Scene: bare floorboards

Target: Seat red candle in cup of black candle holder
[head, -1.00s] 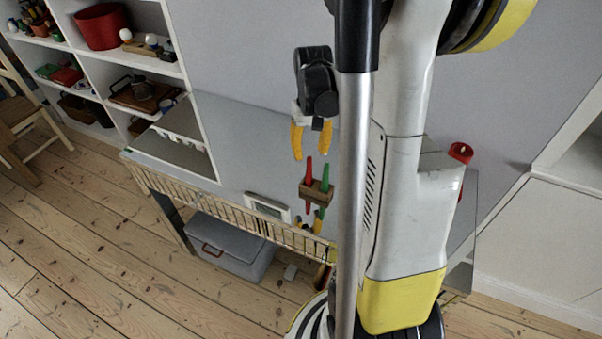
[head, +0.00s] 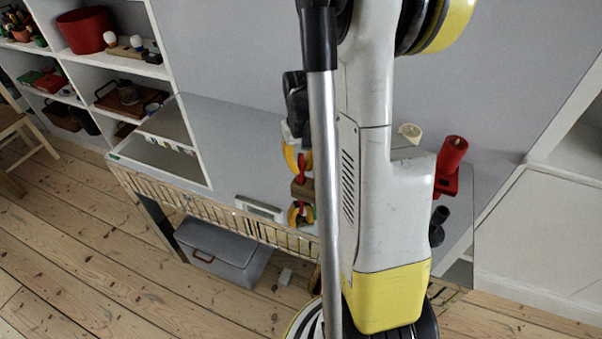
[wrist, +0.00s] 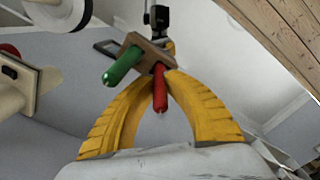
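The red candle (wrist: 160,92) stands in a wooden block (wrist: 152,52) beside a green candle (wrist: 123,66). My gripper (wrist: 162,78) has its yellow fingers drawn in around the red candle and appears shut on it. In the head view my gripper (head: 298,165) is low over the wooden block (head: 303,190) on the shiny table; the green candle is hidden there. A dark object (head: 438,225) at the table's right, partly behind my arm, may be the black candle holder; its cup cannot be made out.
A red holder-like object (head: 447,180) and a cream one (head: 410,132) stand at the table's right, close to my arm. A framed panel (head: 258,208) lies near the table's front edge. The table's left part is clear. Shelves (head: 130,65) stand at the left.

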